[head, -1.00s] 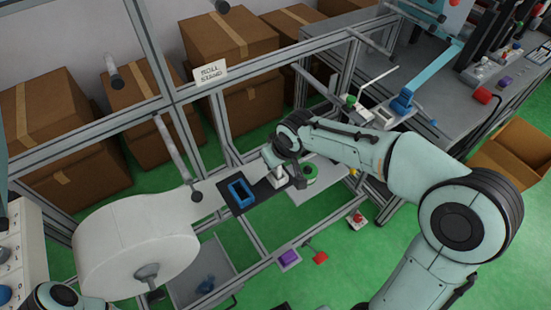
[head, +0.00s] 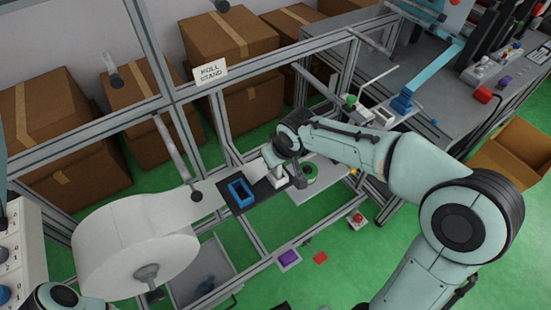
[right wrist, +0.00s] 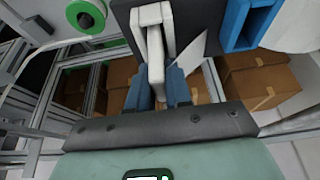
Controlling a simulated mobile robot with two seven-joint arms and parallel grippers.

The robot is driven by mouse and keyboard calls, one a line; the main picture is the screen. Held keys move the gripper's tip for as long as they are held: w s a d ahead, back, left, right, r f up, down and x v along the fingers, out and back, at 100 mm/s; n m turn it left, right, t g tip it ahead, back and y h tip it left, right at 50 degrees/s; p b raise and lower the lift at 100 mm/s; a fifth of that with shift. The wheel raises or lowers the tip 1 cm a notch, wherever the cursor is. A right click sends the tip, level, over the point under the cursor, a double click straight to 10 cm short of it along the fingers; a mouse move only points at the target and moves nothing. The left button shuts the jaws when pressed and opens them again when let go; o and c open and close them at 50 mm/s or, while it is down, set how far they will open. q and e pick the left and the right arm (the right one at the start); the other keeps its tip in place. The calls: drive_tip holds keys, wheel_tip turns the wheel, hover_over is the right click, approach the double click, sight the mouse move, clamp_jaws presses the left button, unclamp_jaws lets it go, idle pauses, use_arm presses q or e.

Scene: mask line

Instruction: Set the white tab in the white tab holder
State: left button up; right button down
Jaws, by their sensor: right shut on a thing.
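The white tab holder (right wrist: 151,17) is a white block with a slot on the dark plate. It shows at the top of the right wrist view, and partly behind my wrist in the head view (head: 279,172). My right gripper (right wrist: 158,88) has blue fingertips and is shut on the white tab (right wrist: 156,62), a narrow pale piece. The tab points at the holder and its far end overlaps the slot in the picture. I cannot tell how deep it sits. The fingertips stay just short of the holder. My left gripper is out of view.
A blue holder (head: 240,194) stands beside the white one, on the same dark plate (head: 261,190). A large white roll (head: 125,250) is at the left. A green round part (head: 310,172) lies right of my gripper. Frame bars surround the plate; boxes stand behind.

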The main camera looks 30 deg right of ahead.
drive_tip(key=shift+f, duration=0.3)
idle(0.4)
drive_tip(key=c, duration=1)
unclamp_jaws()
drive_tip(key=shift+o, duration=0.2)
drive_tip(key=v, duration=1.3)
drive_tip(key=shift+r, duration=0.25)
